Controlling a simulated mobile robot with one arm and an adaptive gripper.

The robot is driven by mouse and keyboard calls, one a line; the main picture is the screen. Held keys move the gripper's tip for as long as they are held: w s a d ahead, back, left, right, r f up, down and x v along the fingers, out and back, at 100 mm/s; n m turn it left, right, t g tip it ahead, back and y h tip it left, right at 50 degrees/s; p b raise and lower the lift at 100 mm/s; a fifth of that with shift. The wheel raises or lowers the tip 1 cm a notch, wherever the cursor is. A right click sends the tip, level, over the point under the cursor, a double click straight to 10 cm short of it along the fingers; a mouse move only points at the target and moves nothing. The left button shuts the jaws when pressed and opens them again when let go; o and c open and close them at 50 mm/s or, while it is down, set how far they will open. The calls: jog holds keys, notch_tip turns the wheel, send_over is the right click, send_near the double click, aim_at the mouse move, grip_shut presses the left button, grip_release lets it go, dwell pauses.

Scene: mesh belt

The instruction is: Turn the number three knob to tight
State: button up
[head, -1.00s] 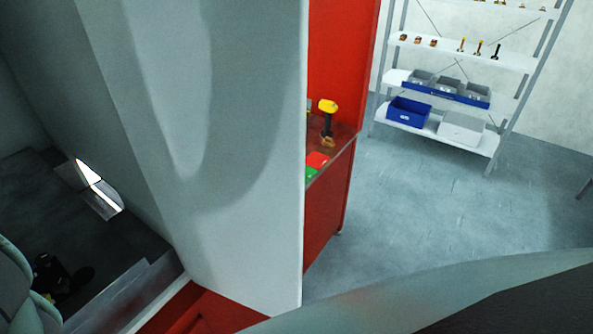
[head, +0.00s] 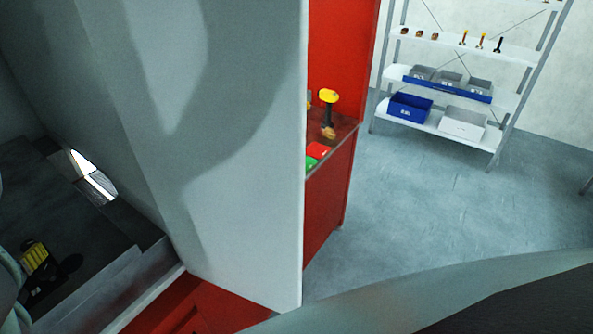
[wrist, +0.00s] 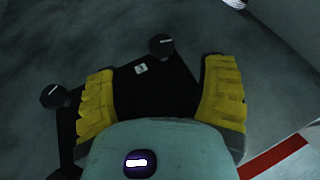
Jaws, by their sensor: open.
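In the wrist view a black plate (wrist: 165,92) lies below my gripper (wrist: 158,80), whose two yellow ribbed fingers stand wide apart with the plate showing between them. One round black knob (wrist: 162,45) with a white mark is beyond the fingers, at the plate's far edge. A second black knob (wrist: 53,96) is left of the left finger. A dark shape at the lower left may be another knob. A small white tag (wrist: 141,69) is on the plate; its number is too small to read. In the head view a yellow finger (head: 36,258) shows at the lower left, beside dark parts.
A grey panel (head: 225,130) fills the middle of the head view. Behind it, a red cabinet (head: 330,195) carries a yellow-and-black tool (head: 328,112). A shelf rack (head: 440,78) with bins stands at the back right. Open floor (head: 430,210) lies before it.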

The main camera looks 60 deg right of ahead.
aim_at(26, 245)
jog(key=b+x, duration=0.8)
jog(key=shift+s+d+f, duration=0.15)
jog(key=shift+s+f, duration=0.05)
jog(key=shift+f, duration=0.05)
jog(key=shift+w+d+r+b, duration=0.15)
jog(key=shift+w+b, duration=0.25)
jog(key=shift+b, duration=0.15)
jog(key=shift+c, duration=0.2)
jog(key=c, duration=1.1)
jog(key=m+b, duration=0.1)
jog(key=g+h+b, duration=0.1)
jog(key=b, duration=0.1)
jog(key=shift+a+f+m+h, duration=0.2)
jog(key=shift+f+m+h, duration=0.1)
jog(key=shift+m, duration=0.1)
jog(key=shift+c, duration=0.2)
jog(key=shift+d+r+h, duration=0.1)
jog(key=shift+r+h, duration=0.15)
jog(key=shift+h, duration=0.15)
jog(key=o, duration=1.2)
jog(key=shift+s+a, duration=0.1)
jog(key=shift+a, duration=0.1)
